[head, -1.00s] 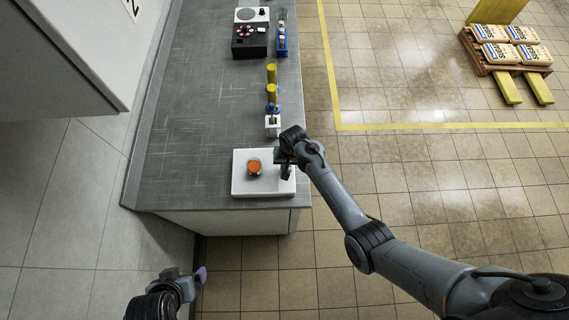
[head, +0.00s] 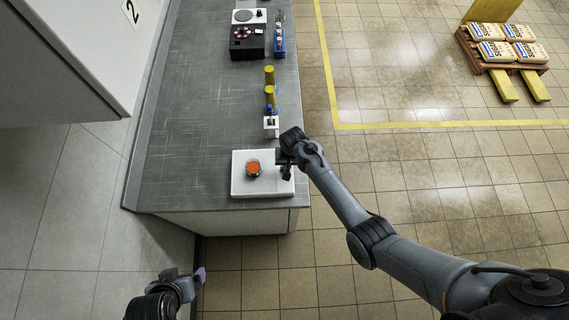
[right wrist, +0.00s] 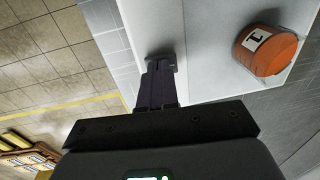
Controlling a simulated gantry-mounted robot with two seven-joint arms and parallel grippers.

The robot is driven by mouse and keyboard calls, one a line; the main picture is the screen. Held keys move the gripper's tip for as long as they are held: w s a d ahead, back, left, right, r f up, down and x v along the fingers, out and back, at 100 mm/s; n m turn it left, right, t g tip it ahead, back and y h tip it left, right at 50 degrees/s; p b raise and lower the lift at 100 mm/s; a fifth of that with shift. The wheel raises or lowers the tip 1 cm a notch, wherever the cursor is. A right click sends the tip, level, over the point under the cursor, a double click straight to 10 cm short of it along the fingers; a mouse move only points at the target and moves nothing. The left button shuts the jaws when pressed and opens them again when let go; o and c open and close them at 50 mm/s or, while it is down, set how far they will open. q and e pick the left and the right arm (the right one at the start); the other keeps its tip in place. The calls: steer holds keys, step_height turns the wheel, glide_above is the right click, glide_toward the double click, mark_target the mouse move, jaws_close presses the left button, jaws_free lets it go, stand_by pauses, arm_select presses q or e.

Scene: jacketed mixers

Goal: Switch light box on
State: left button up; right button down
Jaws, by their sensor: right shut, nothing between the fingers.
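The light box (head: 240,184) is a flat white box at the near end of the grey counter, and its pale top fills much of the right wrist view (right wrist: 205,45). An orange-lidded jar (head: 253,168) stands on it; in the right wrist view the orange jar (right wrist: 268,50) has a label "1". My right gripper (head: 287,172) is over the box's right edge. Its fingers (right wrist: 160,70) are shut and empty, with the tips at or just above the edge; contact is unclear. No switch is clearly visible.
Behind the box on the counter (head: 200,110) are a small white device (head: 271,131), yellow-capped bottles (head: 269,93), a black unit (head: 247,43) and a blue rack (head: 279,42). A pallet of sacks (head: 507,45) is far right.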

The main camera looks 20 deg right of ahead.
steer(key=shift+r, duration=0.1)
steer(key=shift+r+p, duration=0.15)
steer(key=shift+p, duration=0.2)
steer(key=r+p, duration=0.3)
steer(key=p, duration=0.1)
steer(key=shift+d+r, duration=0.2)
steer(key=shift+r, duration=0.2)
step_height(320, 180, up, 10)
steer(key=d, duration=0.1)
steer(key=shift+s+d+f, duration=0.2)
steer(key=shift+s+f, duration=0.05)
steer(key=shift+s, duration=0.1)
steer(key=shift+b, duration=0.3)
